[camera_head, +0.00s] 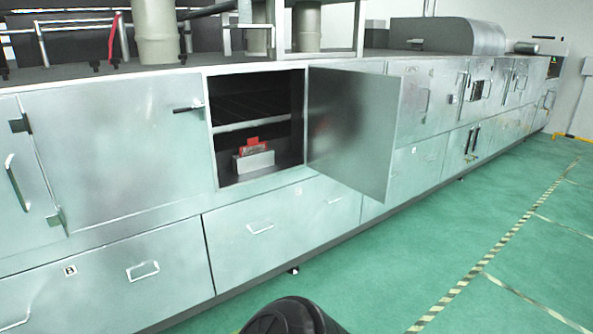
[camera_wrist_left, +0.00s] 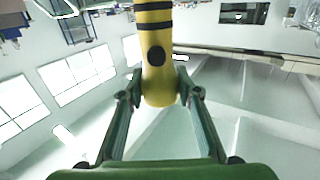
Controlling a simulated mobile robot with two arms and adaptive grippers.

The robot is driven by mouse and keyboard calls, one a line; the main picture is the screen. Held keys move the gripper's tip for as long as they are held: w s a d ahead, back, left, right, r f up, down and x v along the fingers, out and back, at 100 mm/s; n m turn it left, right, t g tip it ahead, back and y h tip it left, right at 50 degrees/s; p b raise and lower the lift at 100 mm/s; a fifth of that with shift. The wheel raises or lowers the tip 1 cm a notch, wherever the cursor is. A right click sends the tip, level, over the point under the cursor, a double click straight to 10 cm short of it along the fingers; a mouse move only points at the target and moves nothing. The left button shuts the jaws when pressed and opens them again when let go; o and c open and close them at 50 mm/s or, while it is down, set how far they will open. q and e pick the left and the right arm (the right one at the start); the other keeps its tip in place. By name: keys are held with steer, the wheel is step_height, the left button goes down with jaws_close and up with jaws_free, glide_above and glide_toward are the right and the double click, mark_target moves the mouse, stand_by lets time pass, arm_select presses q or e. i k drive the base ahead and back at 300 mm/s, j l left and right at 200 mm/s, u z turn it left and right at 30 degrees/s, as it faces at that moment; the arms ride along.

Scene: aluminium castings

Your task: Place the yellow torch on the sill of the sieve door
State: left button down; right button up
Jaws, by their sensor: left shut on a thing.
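The yellow torch (camera_wrist_left: 158,70) has black bands and a dark round button. It stands between the fingers of my left gripper (camera_wrist_left: 160,82) in the left wrist view, and the gripper is shut on it. Its upper end runs out of the picture. In the head view a grey cabinet door (camera_head: 352,130) stands swung open to the right of its opening. The sill (camera_head: 262,180) is the lower edge of that opening, and no torch shows on it. Neither the torch nor my gripper fingers show in the head view. My right gripper is not in view.
Inside the opening is a shelf (camera_head: 258,126), with a light block (camera_head: 254,162) and a red item (camera_head: 252,147) below it. The open door juts out over the green floor (camera_head: 420,240). Closed drawers (camera_head: 285,222) lie below. The floor in front looks clear.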

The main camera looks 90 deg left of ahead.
mark_target(261, 172)
steer(key=j+u, duration=0.25)
steer(key=u, duration=0.15)
steer(key=i+j+u, duration=0.1)
steer(key=u, duration=0.3)
steer(key=i+j+u, duration=0.1)
steer(key=j+u, duration=0.3)
steer(key=i+u, duration=0.1)
steer(key=u, duration=0.3)
steer(key=i+j+u, duration=0.15)
steer(key=u, duration=0.25)
steer(key=i+j+u, duration=0.45)
steer(key=i, duration=0.4)
steer(key=i+l+u, duration=0.1)
steer(key=i+u, duration=0.4)
steer(key=i, duration=0.75)
